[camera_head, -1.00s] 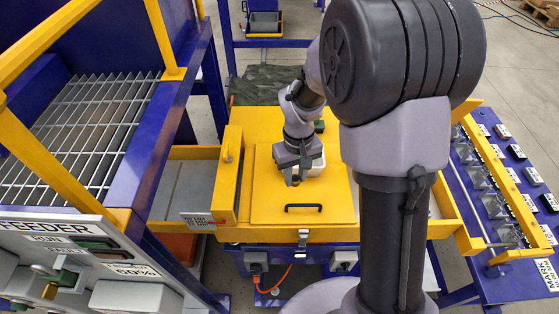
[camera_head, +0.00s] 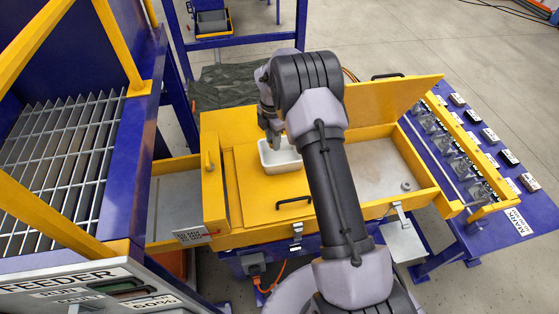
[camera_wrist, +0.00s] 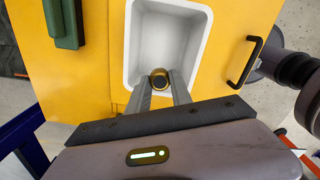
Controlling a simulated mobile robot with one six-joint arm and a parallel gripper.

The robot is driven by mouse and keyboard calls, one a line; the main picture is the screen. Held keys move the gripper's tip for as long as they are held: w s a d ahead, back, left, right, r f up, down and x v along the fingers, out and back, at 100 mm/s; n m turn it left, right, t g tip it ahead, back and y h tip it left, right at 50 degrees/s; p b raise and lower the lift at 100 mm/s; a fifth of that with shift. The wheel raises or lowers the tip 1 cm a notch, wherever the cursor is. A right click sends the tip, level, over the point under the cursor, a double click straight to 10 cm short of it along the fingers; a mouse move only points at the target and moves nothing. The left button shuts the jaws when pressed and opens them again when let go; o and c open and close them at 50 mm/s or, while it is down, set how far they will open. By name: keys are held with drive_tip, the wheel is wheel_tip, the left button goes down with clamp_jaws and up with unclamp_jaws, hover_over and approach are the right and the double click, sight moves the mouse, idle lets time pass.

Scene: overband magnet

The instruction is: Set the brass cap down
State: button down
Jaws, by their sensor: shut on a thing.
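The brass cap (camera_wrist: 159,80) shows in the wrist view as a small round brass ring with a dark middle. My gripper (camera_wrist: 160,82) is shut on it, with a fingertip at either side. The cap is over the near end of a white tray (camera_wrist: 205,30), whose inside otherwise looks empty. Whether the cap touches the tray floor I cannot tell. In the head view my gripper (camera_head: 273,140) points down at the white tray (camera_head: 283,168), which sits on a yellow lid (camera_head: 255,200). The cap cannot be made out there.
A black handle (camera_head: 294,202) is on the yellow lid. To the right, a raised yellow cover (camera_head: 395,98) stands beside an open compartment (camera_head: 375,165) with a small round grey part (camera_head: 406,186). A blue bench (camera_head: 500,190) with several labelled items lies further right.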

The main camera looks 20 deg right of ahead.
sight(274, 163)
wheel_tip(274, 163, down, 9)
drive_tip(key=b, duration=0.3)
drive_tip(key=shift+f, duration=0.15)
drive_tip(key=shift+f, duration=0.2)
drive_tip(key=c, duration=1.1)
unclamp_jaws()
drive_tip(key=shift+c, duration=0.2)
